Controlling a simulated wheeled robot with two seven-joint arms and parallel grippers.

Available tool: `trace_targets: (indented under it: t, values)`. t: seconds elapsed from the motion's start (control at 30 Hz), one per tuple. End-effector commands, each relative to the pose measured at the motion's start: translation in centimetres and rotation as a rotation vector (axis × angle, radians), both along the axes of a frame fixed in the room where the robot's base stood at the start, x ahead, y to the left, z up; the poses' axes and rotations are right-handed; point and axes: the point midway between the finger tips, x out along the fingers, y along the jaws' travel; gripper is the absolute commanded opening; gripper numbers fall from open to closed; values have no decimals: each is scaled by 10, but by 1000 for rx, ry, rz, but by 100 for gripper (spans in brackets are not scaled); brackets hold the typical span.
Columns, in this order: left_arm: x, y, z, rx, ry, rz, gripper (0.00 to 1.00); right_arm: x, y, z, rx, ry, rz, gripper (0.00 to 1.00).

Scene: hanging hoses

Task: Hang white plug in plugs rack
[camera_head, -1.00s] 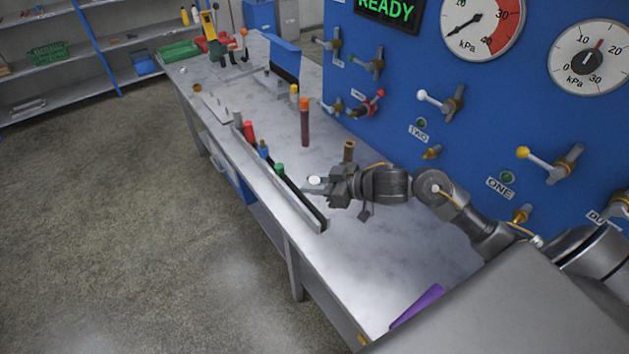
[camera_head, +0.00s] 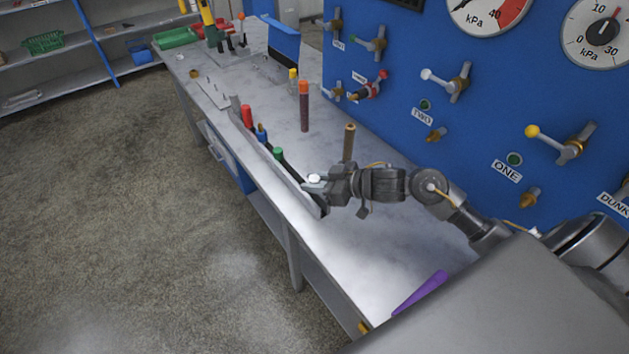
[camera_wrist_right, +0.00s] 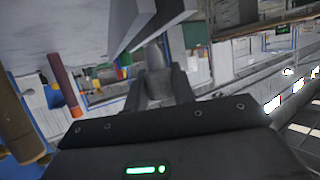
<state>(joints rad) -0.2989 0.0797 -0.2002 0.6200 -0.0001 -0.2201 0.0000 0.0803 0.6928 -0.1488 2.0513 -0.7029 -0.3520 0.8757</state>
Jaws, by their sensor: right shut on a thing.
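The white plug (camera_head: 314,179) is in the jaws of my right gripper (camera_head: 322,184) in the head view. The gripper is shut on it, at the near end of the plugs rack. The plugs rack (camera_head: 285,186) is a long grey rail with a dark slot along the bench's front edge. It holds a red plug (camera_head: 246,115), a blue plug (camera_head: 262,133) and a green plug (camera_head: 279,155). In the right wrist view a greyish piece (camera_wrist_right: 155,58) shows between the fingers. I cannot tell whether the white plug touches the rack. My left gripper is out of view.
An orange-topped brown cylinder (camera_head: 304,108), a yellow-topped one (camera_head: 293,82) and a brass one (camera_head: 348,142) stand upright on the metal bench (camera_head: 270,95). The blue panel (camera_head: 400,110) with valves and gauges rises behind. A purple object (camera_head: 419,292) lies near the front.

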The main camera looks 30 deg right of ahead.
Motion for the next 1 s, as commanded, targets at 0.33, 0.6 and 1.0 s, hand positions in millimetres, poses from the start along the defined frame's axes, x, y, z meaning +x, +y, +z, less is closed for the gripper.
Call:
trace_targets:
  t: [0.33,0.6,1.0]
  values:
    - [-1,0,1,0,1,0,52,0,0,1,0,0,0,3]
    - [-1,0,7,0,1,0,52,0,1,2,1,1,1,3]
    - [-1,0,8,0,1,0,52,0,1,0,1,-1,0,3]
